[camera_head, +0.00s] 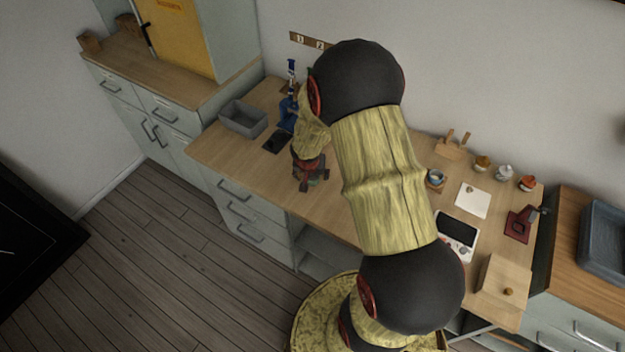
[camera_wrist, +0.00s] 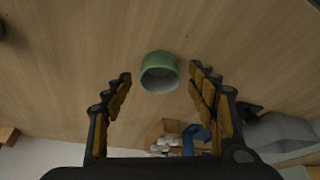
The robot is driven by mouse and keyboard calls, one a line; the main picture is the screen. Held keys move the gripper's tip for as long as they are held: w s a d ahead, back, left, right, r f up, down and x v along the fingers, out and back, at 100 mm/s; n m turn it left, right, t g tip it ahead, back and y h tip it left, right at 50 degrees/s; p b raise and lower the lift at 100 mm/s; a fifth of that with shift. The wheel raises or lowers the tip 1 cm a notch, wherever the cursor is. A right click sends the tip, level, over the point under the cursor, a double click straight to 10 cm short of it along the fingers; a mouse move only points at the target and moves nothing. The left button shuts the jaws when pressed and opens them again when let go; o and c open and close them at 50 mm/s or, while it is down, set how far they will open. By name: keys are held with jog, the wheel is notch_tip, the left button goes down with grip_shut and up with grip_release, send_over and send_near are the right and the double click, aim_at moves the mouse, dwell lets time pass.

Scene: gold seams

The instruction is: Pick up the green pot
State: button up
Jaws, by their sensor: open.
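The green pot (camera_wrist: 157,65) is a small round vessel with a pale grey inside, seen in the wrist view on the wooden worktop. It lies ahead of my gripper (camera_wrist: 160,76), roughly centred between the two spread fingers. The fingers are open and nothing is held; I cannot tell how far the pot is beyond the fingertips. In the head view my gripper (camera_head: 311,176) points down over the worktop, and the arm and fingers hide most or all of the pot.
On the worktop (camera_head: 235,150) stand a grey bin (camera_head: 242,118), a blue microscope-like device (camera_head: 290,104) and a dark pad (camera_head: 277,142) left of my gripper. To the right are a small cup (camera_head: 436,179), white sheet (camera_head: 472,200), screen device (camera_head: 458,232) and several jars.

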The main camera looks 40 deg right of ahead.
jog(key=shift+c, duration=0.7)
jog(key=c, duration=0.7)
jog(key=shift+c, duration=0.3)
